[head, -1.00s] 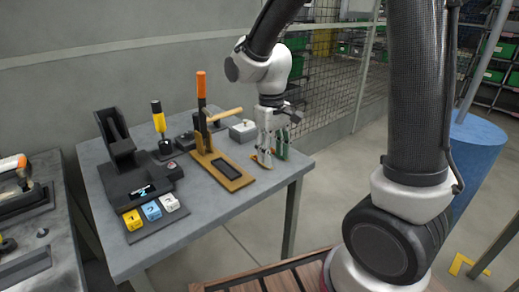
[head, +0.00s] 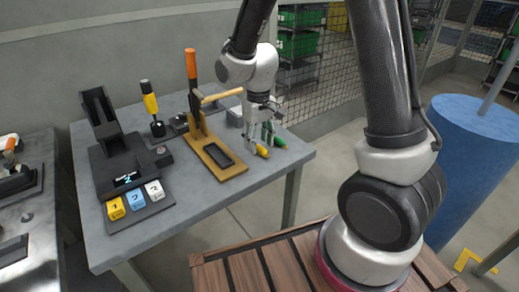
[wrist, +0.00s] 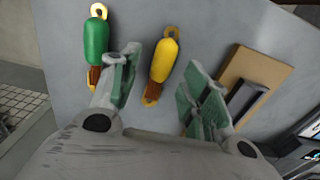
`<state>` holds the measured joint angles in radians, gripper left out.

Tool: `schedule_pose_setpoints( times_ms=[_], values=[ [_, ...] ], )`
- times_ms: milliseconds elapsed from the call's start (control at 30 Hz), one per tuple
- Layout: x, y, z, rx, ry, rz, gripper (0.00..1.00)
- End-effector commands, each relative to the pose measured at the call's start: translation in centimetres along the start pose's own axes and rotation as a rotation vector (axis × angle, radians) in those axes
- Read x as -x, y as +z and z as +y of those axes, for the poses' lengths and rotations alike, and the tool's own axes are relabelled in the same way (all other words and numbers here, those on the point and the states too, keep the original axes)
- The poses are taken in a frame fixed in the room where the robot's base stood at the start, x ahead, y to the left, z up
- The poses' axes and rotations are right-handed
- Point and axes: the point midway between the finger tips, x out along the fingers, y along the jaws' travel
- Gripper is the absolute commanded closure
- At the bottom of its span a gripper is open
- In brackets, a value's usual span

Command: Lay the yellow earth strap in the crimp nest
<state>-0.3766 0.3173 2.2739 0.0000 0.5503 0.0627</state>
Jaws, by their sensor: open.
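The yellow earth strap (head: 262,151) lies on the grey table near its right end; in the wrist view the strap (wrist: 164,60) has a metal eyelet at each end. My gripper (head: 259,146) is open and empty, pointing down at it.
A green strap (head: 279,141) lies right of the yellow one, close to my gripper. A black device (head: 125,170) with numbered blocks (head: 136,201) is at left.

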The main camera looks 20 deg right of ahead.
Motion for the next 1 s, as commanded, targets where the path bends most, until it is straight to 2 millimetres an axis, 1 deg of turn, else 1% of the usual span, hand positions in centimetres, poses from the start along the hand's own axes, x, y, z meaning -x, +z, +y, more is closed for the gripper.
schedule_pose_setpoints(
  times_ms=[33, 100, 300, 367, 500, 567, 867, 967, 1000],
  values=[
    [-0.6, 0.1, 0.0, 0.0, 0.0, -0.003, 0.54],
    [-0.9, 0.0, 0.0, 0.0, 0.0, -0.001, 0.54],
    [-1.0, 0.0, 0.0, 0.0, 0.0, 0.0, 0.54],
    [-1.0, 0.0, 0.0, 0.0, 0.0, 0.0, 0.63],
    [-1.0, 0.0, 0.0, 0.0, 0.0, 0.0, 0.88],
    [-0.9, 0.0, 0.0, 0.0, 0.0, 0.0, 0.99],
    [-0.8, 0.0, 0.0, 0.0, 0.0, 0.001, 1.0],
    [0.0, -0.1, 0.0, 0.0, 0.0, 0.003, 1.0],
    [0.7, -0.1, 0.0, 0.0, 0.0, 0.005, 1.0]
  ],
)
